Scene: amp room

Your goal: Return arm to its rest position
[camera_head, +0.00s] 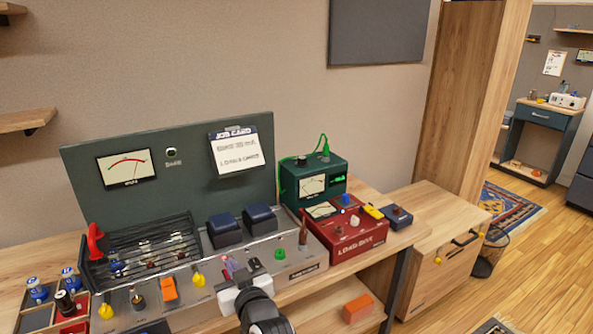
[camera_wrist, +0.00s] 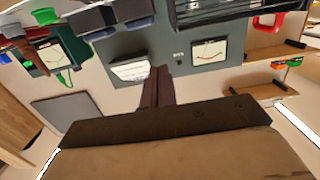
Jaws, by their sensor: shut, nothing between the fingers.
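My gripper (camera_head: 236,275) is in front of the amp bench at the bottom centre of the head view, over the front edge of the sloped control panel (camera_head: 310,268). In the wrist view my gripper's dark fingers (camera_wrist: 158,78) are together with nothing between them. The wrist picture is upside down, with the green back panel (camera_wrist: 200,72) and its meter beyond the fingers. My forearm hides part of the panel's front and the shelf below.
A red box (camera_head: 345,235) and a green meter box (camera_head: 312,180) stand right of the panel. Knobs, switches and a black rack (camera_head: 140,250) with a red handle crowd the left. An orange block (camera_head: 357,308) lies on the lower shelf. Open floor (camera_head: 540,250) is at right.

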